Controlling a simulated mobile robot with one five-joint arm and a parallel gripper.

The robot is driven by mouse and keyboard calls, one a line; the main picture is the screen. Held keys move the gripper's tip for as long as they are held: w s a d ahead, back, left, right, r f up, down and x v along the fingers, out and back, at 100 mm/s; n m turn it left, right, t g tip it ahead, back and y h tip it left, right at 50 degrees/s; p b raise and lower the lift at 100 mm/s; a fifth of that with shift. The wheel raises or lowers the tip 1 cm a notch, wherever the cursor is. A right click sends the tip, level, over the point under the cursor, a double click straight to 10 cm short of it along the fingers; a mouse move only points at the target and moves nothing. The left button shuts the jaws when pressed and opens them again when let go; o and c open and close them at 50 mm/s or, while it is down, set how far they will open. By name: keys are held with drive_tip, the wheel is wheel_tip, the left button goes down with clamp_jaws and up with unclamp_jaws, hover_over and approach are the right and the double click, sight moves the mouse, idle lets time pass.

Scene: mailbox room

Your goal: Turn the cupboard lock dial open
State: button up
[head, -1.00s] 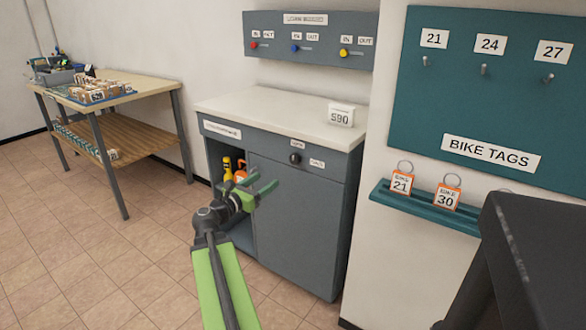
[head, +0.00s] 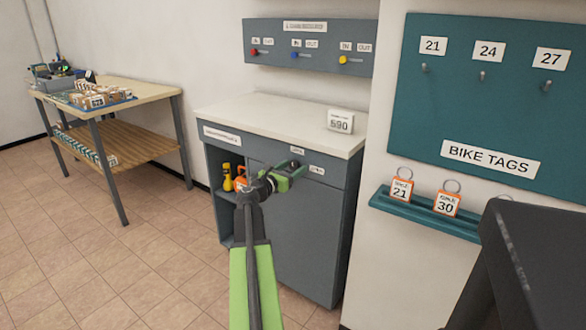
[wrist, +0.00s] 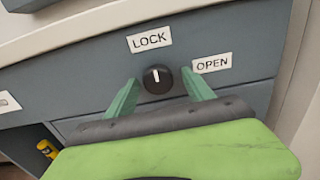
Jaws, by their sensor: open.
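The lock dial (wrist: 157,79) is a round black knob with a white mark on the cupboard front, below the white counter. In the wrist view its mark points up toward the LOCK label (wrist: 149,39). The OPEN label (wrist: 212,63) is to its right. My gripper (wrist: 160,88) is open, with one green finger on each side of the dial and visible space between them and it. In the head view my gripper (head: 291,171) is at the upper part of the grey cupboard (head: 303,235) and largely hides the dial.
An open compartment left of the cupboard door holds a yellow bottle (head: 228,178) and an orange item (head: 241,177). A 590 sign (head: 340,122) stands on the counter (head: 270,118). A teal shelf with bike tags (head: 420,208) is at the right.

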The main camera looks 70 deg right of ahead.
drive_tip(key=shift+c, duration=0.3)
drive_tip(key=c, duration=1.2)
drive_tip(key=shift+s+d, duration=0.15)
drive_tip(key=shift+d, duration=0.25)
clamp_jaws()
drive_tip(key=shift+a+f, duration=0.1)
drive_tip(key=shift+a, duration=0.3)
drive_tip(key=shift+m, duration=0.3)
